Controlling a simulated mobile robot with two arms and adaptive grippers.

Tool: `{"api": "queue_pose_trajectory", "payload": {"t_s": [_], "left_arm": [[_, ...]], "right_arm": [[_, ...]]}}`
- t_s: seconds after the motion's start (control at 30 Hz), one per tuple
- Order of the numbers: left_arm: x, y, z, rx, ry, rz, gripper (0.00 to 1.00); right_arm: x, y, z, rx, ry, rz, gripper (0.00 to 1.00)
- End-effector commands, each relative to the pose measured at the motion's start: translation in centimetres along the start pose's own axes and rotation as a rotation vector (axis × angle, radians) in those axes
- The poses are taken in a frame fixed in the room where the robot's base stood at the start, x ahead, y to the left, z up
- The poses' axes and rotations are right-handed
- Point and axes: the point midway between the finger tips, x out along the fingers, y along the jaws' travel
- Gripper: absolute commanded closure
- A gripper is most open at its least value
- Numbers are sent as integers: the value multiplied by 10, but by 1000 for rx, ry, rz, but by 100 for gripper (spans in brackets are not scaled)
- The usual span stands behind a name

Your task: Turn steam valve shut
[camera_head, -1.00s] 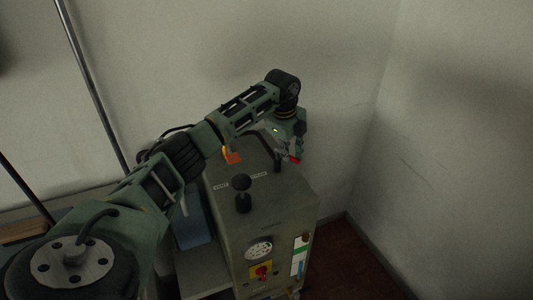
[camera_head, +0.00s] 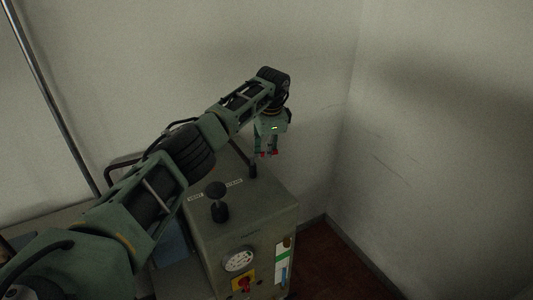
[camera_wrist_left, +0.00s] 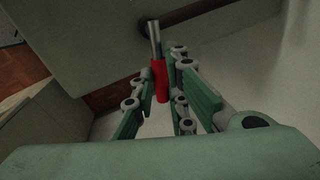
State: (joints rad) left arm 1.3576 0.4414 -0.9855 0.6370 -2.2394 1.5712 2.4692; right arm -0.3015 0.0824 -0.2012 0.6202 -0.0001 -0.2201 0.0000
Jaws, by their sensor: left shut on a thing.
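The steam valve's handle shows in the left wrist view as a red grip (camera_wrist_left: 160,82) on a short metal stem (camera_wrist_left: 153,33), between the two fingers. My left gripper (camera_wrist_left: 160,98) is shut on this red grip. In the head view my left gripper (camera_head: 267,152) points down at the back right of the grey-green boiler cabinet (camera_head: 240,222), with bits of red at its fingertips. The rest of the valve is hidden there. My right gripper is in neither view.
On the cabinet top stand a black-knobbed lever (camera_head: 217,200) between two labels and a dark post (camera_head: 253,170) close to the gripper. The front has a round gauge (camera_head: 238,260), a red knob on yellow (camera_head: 243,284) and a sight glass (camera_head: 283,260). Walls close in behind and right.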

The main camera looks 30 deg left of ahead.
Motion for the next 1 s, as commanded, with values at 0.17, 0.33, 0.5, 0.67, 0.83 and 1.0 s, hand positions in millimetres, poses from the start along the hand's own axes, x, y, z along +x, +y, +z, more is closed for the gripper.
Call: {"api": "queue_pose_trajectory", "payload": {"t_s": [0.17, 0.33, 0.5, 0.67, 0.83, 1.0], "left_arm": [[1, -3, -2, -112, -21, 1, 100], [1, -5, -1, -182, -35, 1, 100], [1, -5, -1, -220, -43, 1, 100], [1, -6, -1, -234, -46, 2, 100], [1, -6, -1, -236, -46, 2, 100], [1, -6, -1, -236, -46, 2, 100]], "right_arm": [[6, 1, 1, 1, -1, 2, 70], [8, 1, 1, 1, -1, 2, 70], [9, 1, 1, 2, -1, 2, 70], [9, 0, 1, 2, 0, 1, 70], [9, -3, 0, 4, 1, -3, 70], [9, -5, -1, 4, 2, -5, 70]]}}
